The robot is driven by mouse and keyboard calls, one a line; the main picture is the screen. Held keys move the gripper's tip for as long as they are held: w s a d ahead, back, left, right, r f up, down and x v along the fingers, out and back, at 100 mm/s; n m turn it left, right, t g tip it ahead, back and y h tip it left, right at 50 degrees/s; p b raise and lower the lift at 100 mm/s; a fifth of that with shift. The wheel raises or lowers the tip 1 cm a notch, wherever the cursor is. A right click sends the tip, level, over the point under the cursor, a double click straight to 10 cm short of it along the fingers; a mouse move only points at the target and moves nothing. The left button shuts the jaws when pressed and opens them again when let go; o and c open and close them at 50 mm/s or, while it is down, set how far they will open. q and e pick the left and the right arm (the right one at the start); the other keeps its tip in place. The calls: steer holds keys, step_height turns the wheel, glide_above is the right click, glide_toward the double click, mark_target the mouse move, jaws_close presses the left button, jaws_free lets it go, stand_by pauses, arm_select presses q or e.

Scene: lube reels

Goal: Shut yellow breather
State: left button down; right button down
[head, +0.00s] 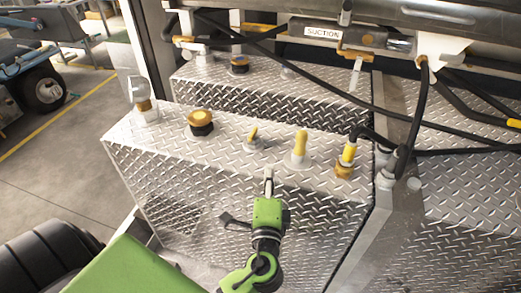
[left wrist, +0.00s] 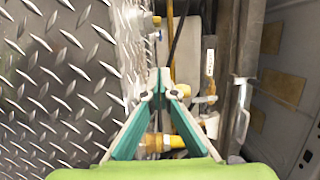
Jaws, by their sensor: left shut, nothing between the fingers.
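Several yellow-topped fittings stand on the front diamond-plate tank (head: 240,195) in the head view. They are a round yellow cap on a black base (head: 201,122), a small yellow lever (head: 253,134), a taller upright yellow handle (head: 300,145) and a yellow hose fitting (head: 346,160). I cannot tell for sure which is the breather. My left gripper (head: 268,177) is shut and empty at the tank's front top edge, below the small lever and the upright handle, apart from both. In the left wrist view its teal fingers (left wrist: 160,82) meet at the tips. A yellow fitting (left wrist: 160,142) shows behind them.
A second tank (head: 280,105) stands behind. Black hoses (head: 415,120) cross above the tanks at the right. A pipe labelled SUCTION (head: 325,33) runs overhead. A silver-necked filler (head: 140,95) stands at the tank's left end. Open floor (head: 50,165) lies to the left.

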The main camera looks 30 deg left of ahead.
mark_target(253, 136)
arm_select(q)
steer(key=p+x, duration=0.2)
steer(key=x, duration=0.7)
steer(key=shift+w+a+r, duration=0.15)
steer(key=shift+w+r, duration=0.05)
steer(key=shift+w, duration=0.15)
steer(key=a, duration=0.1)
steer(key=a+p, duration=0.1)
steer(key=a, duration=0.1)
steer(key=shift+s+a+f+p, duration=0.1)
steer(key=shift+s+a+p, duration=0.05)
steer(key=shift+s+p, duration=0.15)
steer(key=shift+s+a, duration=0.1)
steer(key=shift+a, duration=0.15)
steer(key=shift+a+f, duration=0.1)
steer(key=shift+a, duration=0.05)
